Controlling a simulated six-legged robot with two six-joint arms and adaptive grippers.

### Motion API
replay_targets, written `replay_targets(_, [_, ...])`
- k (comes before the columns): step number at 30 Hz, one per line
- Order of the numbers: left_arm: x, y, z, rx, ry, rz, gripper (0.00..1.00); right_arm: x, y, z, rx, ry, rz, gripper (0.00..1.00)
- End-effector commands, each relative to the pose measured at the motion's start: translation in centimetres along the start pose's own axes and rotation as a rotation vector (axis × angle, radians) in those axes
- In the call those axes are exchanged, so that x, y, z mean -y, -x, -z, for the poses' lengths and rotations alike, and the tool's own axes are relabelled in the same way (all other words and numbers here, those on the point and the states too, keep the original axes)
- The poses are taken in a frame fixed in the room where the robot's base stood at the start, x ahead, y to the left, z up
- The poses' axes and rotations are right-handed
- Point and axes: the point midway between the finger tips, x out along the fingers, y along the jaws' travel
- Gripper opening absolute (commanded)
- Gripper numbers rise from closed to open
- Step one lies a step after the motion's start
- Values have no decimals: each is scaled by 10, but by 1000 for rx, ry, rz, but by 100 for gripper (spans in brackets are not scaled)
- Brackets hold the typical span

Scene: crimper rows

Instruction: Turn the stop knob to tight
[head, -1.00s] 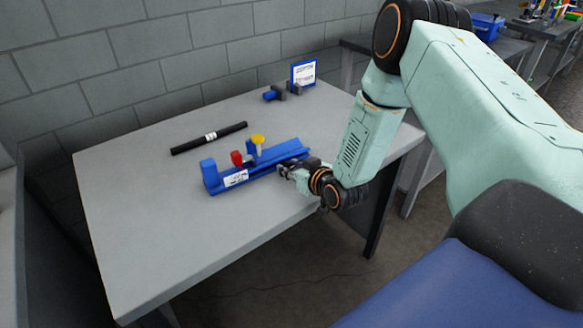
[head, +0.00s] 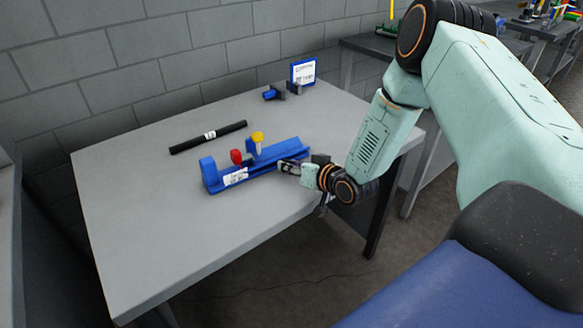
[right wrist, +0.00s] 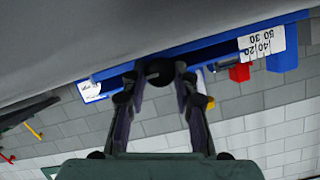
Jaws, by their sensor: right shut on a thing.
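A long blue fixture (head: 211,181) lies on the grey table, with a red part (head: 236,157) and a yellow part (head: 257,137) on it and a white label on its near side. My right gripper (head: 284,166) is at the fixture's right end. In the right wrist view, the right gripper (right wrist: 160,78) is shut on a dark round knob (right wrist: 159,70) beside the blue rail (right wrist: 205,48). I take this for the stop knob; its setting cannot be read. The gripper hides the knob in the head view. My left gripper is not in view.
A black rod with a white band (head: 207,137) lies behind the fixture. A small blue and black item (head: 274,94) and a blue-framed sign (head: 303,72) stand at the table's back. The table's front left is clear. A grey block wall is behind.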

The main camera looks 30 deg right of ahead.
Motion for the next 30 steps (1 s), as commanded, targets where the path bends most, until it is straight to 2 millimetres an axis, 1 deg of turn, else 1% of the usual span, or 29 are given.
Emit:
replay_targets(10, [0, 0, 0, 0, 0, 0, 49, 0, 0, 2, -3, -12, 6, 0])
replay_targets(11, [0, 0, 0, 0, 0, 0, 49, 0, 0, 2, -3, -12, 6, 30])
replay_targets(18, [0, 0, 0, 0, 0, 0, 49, 0, 0, 1, -1, -11, 5, 51])
replay_targets(30, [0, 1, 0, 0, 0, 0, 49, 1, 0, 0, 1, 13, -4, 51])
